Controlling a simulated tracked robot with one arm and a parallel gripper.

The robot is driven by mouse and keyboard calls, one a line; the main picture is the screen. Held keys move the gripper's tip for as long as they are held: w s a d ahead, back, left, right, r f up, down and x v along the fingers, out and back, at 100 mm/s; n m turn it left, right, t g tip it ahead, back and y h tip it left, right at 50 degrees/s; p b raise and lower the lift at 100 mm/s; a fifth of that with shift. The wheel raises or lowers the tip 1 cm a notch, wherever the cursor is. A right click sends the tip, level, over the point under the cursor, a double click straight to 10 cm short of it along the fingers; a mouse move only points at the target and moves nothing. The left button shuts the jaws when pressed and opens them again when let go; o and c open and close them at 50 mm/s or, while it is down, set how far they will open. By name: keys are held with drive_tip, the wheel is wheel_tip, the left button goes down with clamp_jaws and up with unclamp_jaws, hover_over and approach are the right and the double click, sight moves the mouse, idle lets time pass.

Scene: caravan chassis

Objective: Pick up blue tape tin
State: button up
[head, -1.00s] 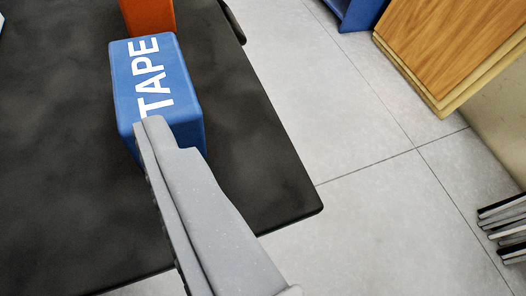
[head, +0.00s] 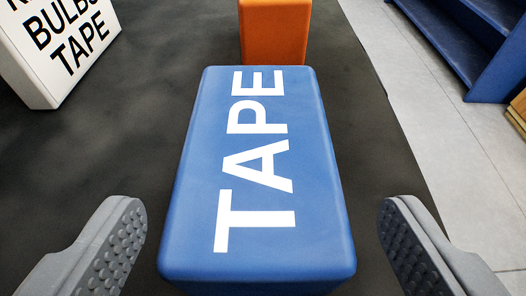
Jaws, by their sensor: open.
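The blue tape tin (head: 205,185) is a rounded box with white letters "TAPE" on its top. It stands on a dark surface in the middle of the head view. My gripper (head: 262,232) is open, with one grey ridged finger on each side of the tin's near end. Dark surface shows between each finger and the tin, so neither appears to touch it. The near lower part of the tin is cut off by the picture edge.
An orange block (head: 273,32) stands just behind the tin. A white sign (head: 62,45) with black words, including "BULBS" and "TAPE", stands at the upper left. The dark surface (head: 130,140) is bare left of the tin. Blue shelving (head: 470,50) stands on the pale floor at right.

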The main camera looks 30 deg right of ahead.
sight(260, 166)
drive_tip(key=shift+r+x, duration=0.15)
drive_tip(key=shift+x, duration=1.15)
drive_tip(key=shift+r+x, duration=0.1)
drive_tip(key=shift+x, duration=1.25)
drive_tip(key=c, duration=1.2)
